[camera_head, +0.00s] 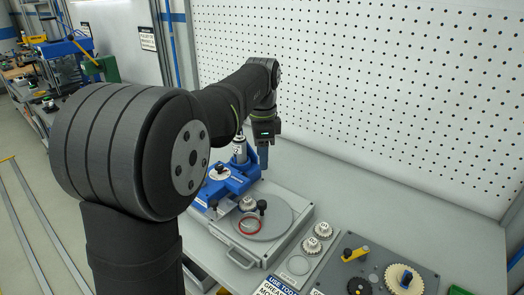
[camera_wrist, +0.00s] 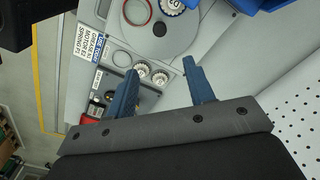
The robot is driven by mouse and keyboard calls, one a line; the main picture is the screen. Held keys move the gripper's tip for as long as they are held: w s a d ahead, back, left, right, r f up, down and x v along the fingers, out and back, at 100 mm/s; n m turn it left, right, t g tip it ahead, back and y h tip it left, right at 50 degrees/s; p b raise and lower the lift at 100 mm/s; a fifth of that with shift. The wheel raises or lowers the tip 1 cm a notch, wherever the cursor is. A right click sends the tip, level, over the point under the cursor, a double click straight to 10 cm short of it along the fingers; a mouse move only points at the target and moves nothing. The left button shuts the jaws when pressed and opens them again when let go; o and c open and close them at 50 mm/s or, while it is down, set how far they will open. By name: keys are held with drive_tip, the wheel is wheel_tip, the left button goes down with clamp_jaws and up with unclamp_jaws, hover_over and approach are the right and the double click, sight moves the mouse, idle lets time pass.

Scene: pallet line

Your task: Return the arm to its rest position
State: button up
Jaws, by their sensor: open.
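My gripper (camera_head: 263,158) hangs over the back of the workbench in the head view, beside the blue fixture with a silver cylinder. In the wrist view my gripper (camera_wrist: 160,67) has its two blue fingers spread apart with nothing held between them. The black arm reaches from the left foreground up to an elbow and down to the gripper. The head view does not show the gap between the fingertips clearly.
The blue fixture (camera_head: 222,183) stands close to the gripper. A grey base plate (camera_head: 285,247) bears a round disc and a red ring (camera_head: 250,224). White gears (camera_head: 311,245) and a dark plate (camera_head: 416,276) lie right. A perforated wall (camera_head: 360,80) stands behind; the back-right bench is clear.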

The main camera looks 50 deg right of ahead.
sight(262, 202)
drive_tip(key=shift+r, duration=0.35)
idle(0.4)
wheel_tip(262, 202, down, 18)
drive_tip(key=shift+r, duration=0.2)
idle(0.4)
drive_tip(key=shift+r, duration=0.1)
